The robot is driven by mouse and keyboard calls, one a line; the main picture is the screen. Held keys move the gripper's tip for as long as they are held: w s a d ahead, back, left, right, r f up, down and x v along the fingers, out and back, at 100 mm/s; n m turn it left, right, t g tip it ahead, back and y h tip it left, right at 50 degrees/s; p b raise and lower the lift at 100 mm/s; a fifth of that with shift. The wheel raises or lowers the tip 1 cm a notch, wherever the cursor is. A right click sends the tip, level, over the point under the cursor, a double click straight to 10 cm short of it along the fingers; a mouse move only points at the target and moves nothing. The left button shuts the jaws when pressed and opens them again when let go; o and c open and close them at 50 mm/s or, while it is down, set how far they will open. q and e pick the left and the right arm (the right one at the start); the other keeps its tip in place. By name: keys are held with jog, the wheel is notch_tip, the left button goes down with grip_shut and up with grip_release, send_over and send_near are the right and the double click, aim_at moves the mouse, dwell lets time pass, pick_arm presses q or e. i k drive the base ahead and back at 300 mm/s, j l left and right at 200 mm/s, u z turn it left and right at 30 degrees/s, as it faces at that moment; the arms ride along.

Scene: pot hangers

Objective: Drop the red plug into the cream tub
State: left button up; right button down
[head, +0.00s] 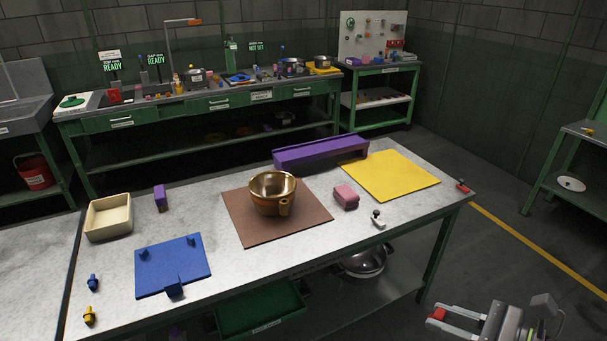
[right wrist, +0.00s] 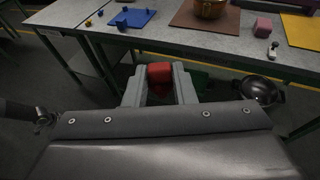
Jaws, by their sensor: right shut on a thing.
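The red plug (head: 438,313) is between the fingertips of my right gripper (head: 441,321), at the bottom right of the head view. The right wrist view also shows the red plug (right wrist: 160,71) clasped by both fingers, which are shut on it. My right gripper is in front of the table, clear of its front edge. The cream tub (head: 108,226) stands at the left of the table, far from my right gripper, and looks empty. The tub does not show in the right wrist view. My left gripper is not in view.
Between them on the table (head: 330,243) are a brass pot (head: 273,196) on a brown mat (head: 240,229), a blue pegged board (head: 190,262), a pink block (head: 346,196) and a small white fixture (head: 378,219). A purple block (head: 160,198) stands beside the tub.

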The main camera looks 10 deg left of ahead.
aim_at(118, 218)
jog(key=u, duration=1.3)
jog(key=i+u, duration=0.2)
jog(key=i+l+u, duration=0.1)
jog(key=i+u, duration=0.15)
jog(key=i, duration=0.2)
jog(key=i+l+u, duration=0.25)
jog(key=i, duration=0.15)
jog(key=i+l+u, duration=0.3)
jog(key=i+j, duration=0.1)
